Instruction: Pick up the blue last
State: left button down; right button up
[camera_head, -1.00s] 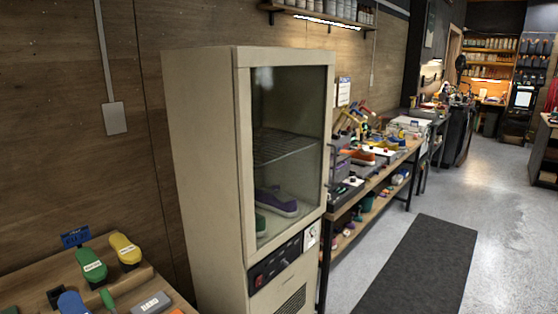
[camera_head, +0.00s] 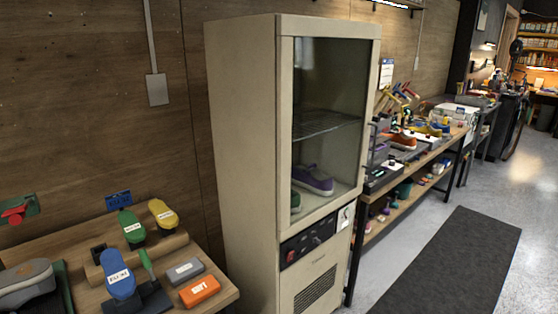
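The blue last (camera_head: 120,284) stands tilted on the wooden bench at the lower left, with a white label on it. A green last (camera_head: 131,226) and a yellow last (camera_head: 163,214) stand on a raised wooden block behind it. No gripper shows in the head view.
A grey shoe (camera_head: 26,284) lies left of the blue last. A grey block (camera_head: 185,270) and an orange block (camera_head: 199,291) lie to its right. A tall beige cabinet (camera_head: 256,150) with a glass door holds shoes. Open floor and a dark mat (camera_head: 452,262) lie at the right.

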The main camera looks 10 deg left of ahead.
aim_at(121, 284)
jog(key=u, duration=1.35)
